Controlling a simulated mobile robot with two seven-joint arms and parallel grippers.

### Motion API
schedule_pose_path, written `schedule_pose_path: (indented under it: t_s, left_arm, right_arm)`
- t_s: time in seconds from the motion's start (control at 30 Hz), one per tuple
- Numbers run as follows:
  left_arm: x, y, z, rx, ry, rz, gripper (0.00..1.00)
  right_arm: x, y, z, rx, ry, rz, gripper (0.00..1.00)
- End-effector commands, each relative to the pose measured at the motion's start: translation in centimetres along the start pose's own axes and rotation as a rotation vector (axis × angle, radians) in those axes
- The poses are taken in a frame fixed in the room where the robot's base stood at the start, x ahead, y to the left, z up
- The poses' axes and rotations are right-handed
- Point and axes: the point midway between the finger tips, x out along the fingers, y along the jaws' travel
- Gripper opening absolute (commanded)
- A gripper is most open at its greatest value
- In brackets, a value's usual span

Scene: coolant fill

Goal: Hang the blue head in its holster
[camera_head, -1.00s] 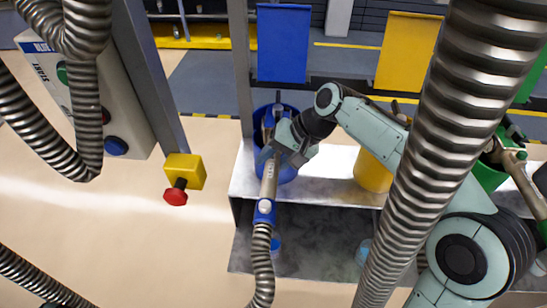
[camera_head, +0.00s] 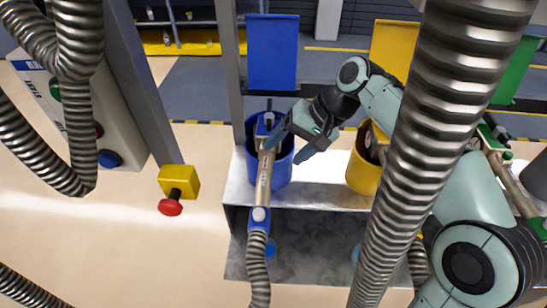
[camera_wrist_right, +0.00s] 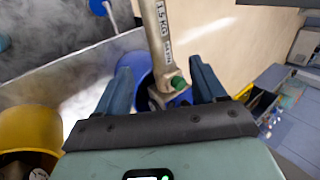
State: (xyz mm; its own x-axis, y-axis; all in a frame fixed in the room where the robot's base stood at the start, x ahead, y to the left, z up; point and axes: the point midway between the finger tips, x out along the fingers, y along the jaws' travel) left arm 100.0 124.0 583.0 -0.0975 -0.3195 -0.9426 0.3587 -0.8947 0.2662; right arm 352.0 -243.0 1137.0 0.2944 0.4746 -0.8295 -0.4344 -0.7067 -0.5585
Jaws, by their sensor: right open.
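The blue head (camera_head: 263,185) is a grey metal tube with blue collars on a ribbed hose. Its upper end lies at the blue holster (camera_head: 284,170), a round blue cup on the metal shelf; I cannot tell how well it is seated. My right gripper (camera_head: 292,148) is open, just right of the head's upper end and over the cup. In the right wrist view the head's tube (camera_wrist_right: 160,38) shows beyond and between the open fingers (camera_wrist_right: 162,88), with the blue cup (camera_wrist_right: 143,68) behind it. My left gripper is out of view.
A yellow cup (camera_head: 362,172) stands to the right on the shelf (camera_head: 318,190), with a green-marked head (camera_head: 510,185) farther right. A large ribbed hose (camera_head: 425,150) hangs in front. A post with a red button (camera_head: 170,207) stands left.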

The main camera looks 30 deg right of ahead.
Motion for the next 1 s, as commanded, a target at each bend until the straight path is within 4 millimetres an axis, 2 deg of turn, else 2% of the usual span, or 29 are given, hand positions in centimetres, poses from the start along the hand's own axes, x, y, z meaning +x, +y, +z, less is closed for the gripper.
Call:
schedule_pose_path:
  t_s: [0.03,0.1,0.3,1.0]
  left_arm:
    - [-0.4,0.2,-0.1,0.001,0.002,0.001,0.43]
    - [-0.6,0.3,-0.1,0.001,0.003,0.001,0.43]
    - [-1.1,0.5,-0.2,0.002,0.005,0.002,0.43]
    - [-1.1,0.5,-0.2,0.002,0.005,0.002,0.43]
  right_arm:
    - [-1.3,-0.1,-0.1,0.001,0.004,-0.002,0.70]
    - [-2.5,-0.1,-0.1,0.000,0.003,-0.002,0.70]
    - [-4.4,-0.1,0.0,-0.001,0.001,-0.002,0.70]
    - [-4.7,0.0,0.0,-0.001,0.000,-0.001,0.70]
